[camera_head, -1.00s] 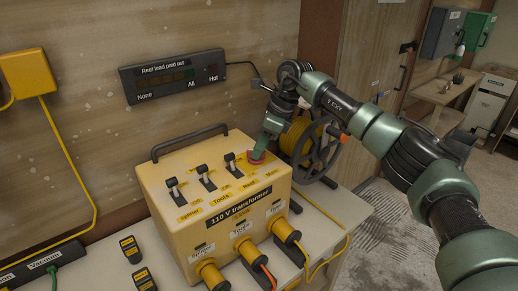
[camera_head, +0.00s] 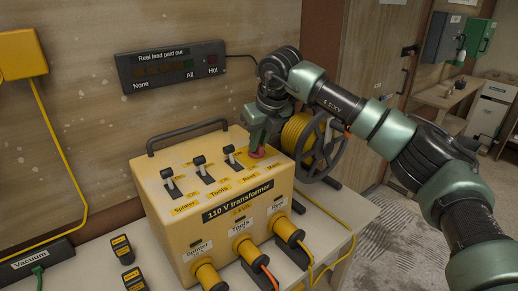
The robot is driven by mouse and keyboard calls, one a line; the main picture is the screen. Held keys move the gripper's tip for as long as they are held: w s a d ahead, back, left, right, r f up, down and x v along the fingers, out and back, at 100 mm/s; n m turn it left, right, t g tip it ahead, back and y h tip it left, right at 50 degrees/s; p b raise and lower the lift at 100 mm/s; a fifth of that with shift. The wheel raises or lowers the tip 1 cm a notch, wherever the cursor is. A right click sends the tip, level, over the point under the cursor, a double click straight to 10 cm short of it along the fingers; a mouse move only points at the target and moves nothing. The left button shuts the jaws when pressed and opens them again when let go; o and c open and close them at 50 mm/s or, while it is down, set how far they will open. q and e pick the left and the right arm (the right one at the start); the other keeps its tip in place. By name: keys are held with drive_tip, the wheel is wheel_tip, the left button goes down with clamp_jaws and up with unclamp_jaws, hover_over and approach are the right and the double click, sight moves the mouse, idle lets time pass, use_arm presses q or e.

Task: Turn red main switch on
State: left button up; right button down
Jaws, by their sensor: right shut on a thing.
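The yellow 110 V transformer box (camera_head: 225,205) stands on the bench. The red main switch (camera_head: 257,153) is at the right end of its top, by the Main label. My right gripper (camera_head: 257,147) comes down onto the red switch from above and is shut on it. The fingers hide part of the switch, and I cannot tell its turned position. Three black toggles with pale tips, including the left one (camera_head: 167,177), stand in a row left of it. My left gripper is not in view.
A cable reel (camera_head: 312,143) stands close behind my right gripper. A display panel (camera_head: 172,66) is on the wall. Yellow plugs (camera_head: 285,230) stick out of the box's front. Small black labelled blocks (camera_head: 122,249) lie on the bench at left.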

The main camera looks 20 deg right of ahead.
drive_tip(key=m+h+b, duration=0.1)
drive_tip(key=m, duration=0.1)
drive_tip(key=m+b, duration=0.1)
drive_tip(key=m, duration=0.1)
drive_tip(key=shift+a+h, duration=0.2)
drive_tip(key=shift+h, duration=0.2)
drive_tip(key=shift+a+r+m+h+b, duration=0.1)
drive_tip(key=shift+m+h+b, duration=0.5)
drive_tip(key=shift+m, duration=1.1)
drive_tip(key=shift+w, duration=0.1)
drive_tip(key=c, duration=1.4)
unclamp_jaws()
drive_tip(key=shift+c, duration=0.2)
drive_tip(key=b+v, duration=0.1)
drive_tip(key=v, duration=0.6)
drive_tip(key=shift+r+b, duration=0.35)
